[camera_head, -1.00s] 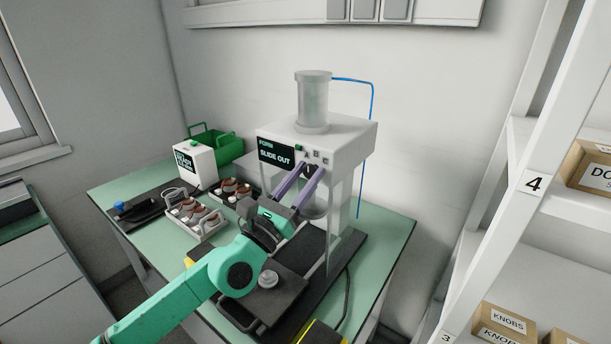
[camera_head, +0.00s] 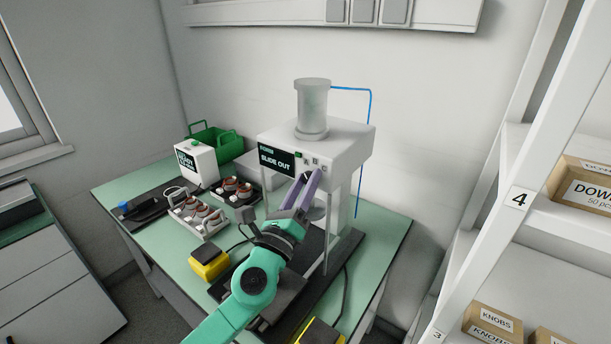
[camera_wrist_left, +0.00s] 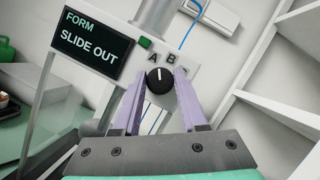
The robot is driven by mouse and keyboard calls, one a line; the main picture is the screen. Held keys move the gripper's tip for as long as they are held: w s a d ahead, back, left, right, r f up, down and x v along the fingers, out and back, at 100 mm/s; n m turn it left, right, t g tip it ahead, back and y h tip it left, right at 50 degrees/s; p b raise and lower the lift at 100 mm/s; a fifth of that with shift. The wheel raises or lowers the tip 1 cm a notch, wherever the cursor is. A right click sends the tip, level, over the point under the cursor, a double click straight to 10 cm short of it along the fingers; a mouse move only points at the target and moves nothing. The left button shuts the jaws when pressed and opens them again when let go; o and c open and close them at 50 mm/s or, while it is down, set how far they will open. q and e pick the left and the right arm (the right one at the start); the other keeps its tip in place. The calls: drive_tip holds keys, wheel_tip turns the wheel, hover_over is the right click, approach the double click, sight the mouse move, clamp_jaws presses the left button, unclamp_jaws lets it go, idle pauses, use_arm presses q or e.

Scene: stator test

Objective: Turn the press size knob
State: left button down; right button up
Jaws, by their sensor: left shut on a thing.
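The press (camera_head: 345,145) is a white machine with a clear cylinder on top and a dark screen (camera_head: 277,159) reading "FORM" and "SLIDE OUT". The size knob (camera_wrist_left: 159,81) is black and round, with a white mark, below the letters A, B and a partly hidden third letter. In the left wrist view its mark points up, roughly between A and B. My left gripper (camera_head: 312,180), with purple fingers, is at the press front. In the left wrist view its fingers (camera_wrist_left: 158,88) are shut on the knob, one on each side. My right gripper is not in view.
A tray of copper-coloured parts (camera_head: 199,215), a white box (camera_head: 196,162) and a green basket (camera_head: 213,139) stand at the table's left. A yellow-black item (camera_head: 210,262) lies beside my left arm. A shelf with boxes (camera_head: 490,322) stands at the right.

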use_arm(q)
drive_tip(key=shift+n+y+p, duration=0.6)
drive_tip(key=shift+n+y, duration=0.1)
drive_tip(key=shift+n, duration=0.8)
drive_tip(key=shift+c, duration=2.4)
unclamp_jaws()
drive_tip(key=shift+s, duration=0.1)
drive_tip(key=b+v, duration=0.5)
drive_tip(key=v, duration=0.9)
drive_tip(key=shift+s, duration=0.25)
drive_tip(key=shift+a, duration=0.1)
